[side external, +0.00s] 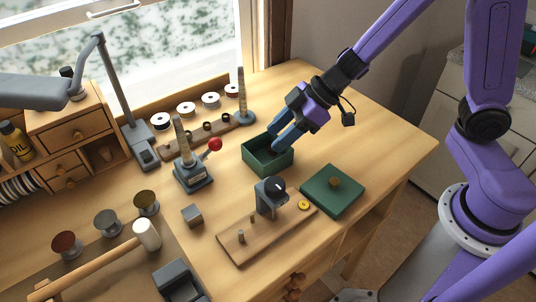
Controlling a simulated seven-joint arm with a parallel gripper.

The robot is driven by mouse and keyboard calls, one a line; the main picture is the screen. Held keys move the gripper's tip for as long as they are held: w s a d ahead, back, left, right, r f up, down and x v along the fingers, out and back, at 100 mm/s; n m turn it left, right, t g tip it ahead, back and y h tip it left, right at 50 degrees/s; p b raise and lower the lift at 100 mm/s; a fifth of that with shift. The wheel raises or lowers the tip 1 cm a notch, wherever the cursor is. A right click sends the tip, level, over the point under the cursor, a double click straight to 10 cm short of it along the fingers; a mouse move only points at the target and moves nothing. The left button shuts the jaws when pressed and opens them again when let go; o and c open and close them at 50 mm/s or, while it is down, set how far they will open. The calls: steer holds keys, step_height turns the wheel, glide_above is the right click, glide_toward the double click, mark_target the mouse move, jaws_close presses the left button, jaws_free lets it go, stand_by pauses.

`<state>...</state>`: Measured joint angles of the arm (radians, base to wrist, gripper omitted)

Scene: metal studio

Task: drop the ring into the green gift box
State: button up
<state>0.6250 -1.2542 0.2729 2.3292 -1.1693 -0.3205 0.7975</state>
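The green gift box (247,160) stands open on the wooden bench, with a dark interior. Its green lid with a brass knob (333,192) lies apart to the right. My gripper (275,139) points down and left over the box, its blue fingertips at the opening, overlapping the box's far right side. The two fingers look parted, with a gap between them. I see no ring between them. The inside of the box is dark and partly hidden by the fingers, so I cannot tell whether a ring lies there.
A grey tool with a red ball lever (193,172) stands close left of the box. In front are a wooden board with a grey post (268,197) and a small grey cube (192,215). The bench's right end is clear.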

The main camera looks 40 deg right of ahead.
stand_by(0.3)
steer(key=v, duration=1.7)
steer(key=shift+d, duration=0.2)
steer(key=shift+s+r, duration=0.1)
steer(key=w+a+r+t+y, duration=0.2)
steer(key=w+a+r+t, duration=0.1)
steer(key=a+r+t, duration=0.1)
steer(key=s+d+f+g+h, duration=0.3)
steer(key=s+f, duration=0.3)
steer(key=s, duration=0.4)
steer(key=s+d+f+g+h, duration=0.4)
steer(key=s+f+h, duration=0.1)
steer(key=s, duration=0.4)
steer(key=shift+s+d+f+g+h, duration=0.3)
steer(key=shift+s+d+f+h, duration=0.1)
steer(key=shift+f, duration=0.5)
